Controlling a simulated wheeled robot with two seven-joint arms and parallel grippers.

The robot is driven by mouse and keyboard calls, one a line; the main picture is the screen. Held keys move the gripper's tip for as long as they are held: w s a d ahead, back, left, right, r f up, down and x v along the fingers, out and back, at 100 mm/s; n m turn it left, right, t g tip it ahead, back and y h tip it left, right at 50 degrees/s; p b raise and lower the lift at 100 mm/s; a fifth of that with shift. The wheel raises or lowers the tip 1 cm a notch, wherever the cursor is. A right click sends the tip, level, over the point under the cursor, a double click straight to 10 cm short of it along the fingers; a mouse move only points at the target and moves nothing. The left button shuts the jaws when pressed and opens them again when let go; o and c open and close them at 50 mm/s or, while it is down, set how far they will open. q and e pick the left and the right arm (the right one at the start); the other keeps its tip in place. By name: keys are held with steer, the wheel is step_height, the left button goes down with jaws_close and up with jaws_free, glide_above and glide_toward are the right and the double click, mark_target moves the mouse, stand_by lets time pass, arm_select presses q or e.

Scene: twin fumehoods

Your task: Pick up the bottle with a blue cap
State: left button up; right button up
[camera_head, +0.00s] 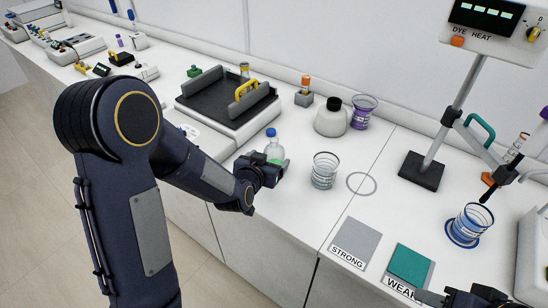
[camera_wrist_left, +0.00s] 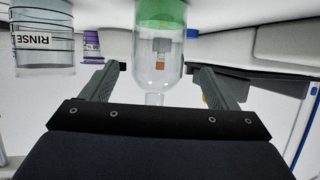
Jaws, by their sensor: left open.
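The clear bottle with a blue cap (camera_head: 274,146) stands upright on the white bench and holds a little green liquid. My left gripper (camera_head: 277,174) is at the bottle's near side, level with its body, and partly hides it. In the left wrist view the bottle (camera_wrist_left: 158,55) appears upside down, its green-filled part at the top edge. There the left gripper's open fingers (camera_wrist_left: 160,72) lie to either side of the bottle, with gaps visible.
A glass beaker (camera_head: 324,171) stands just right of the bottle; a RINSE beaker (camera_wrist_left: 42,45) shows in the wrist view. Behind are a black-topped tray unit (camera_head: 205,105), a white flask (camera_head: 331,120) and a purple beaker (camera_head: 363,112). STRONG (camera_head: 355,243) and WEAK (camera_head: 409,265) pads lie right.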

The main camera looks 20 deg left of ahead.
mark_target(275, 154)
arm_select(q)
steer(key=p+x, duration=0.2)
steer(key=x, duration=0.3)
steer(key=shift+w+d+f, duration=0.1)
steer(key=shift+w+d, duration=0.05)
steer(key=shift+w, duration=0.05)
steer(key=shift+w+f, duration=0.25)
steer(key=shift+w, duration=0.15)
steer(key=c, duration=1.2)
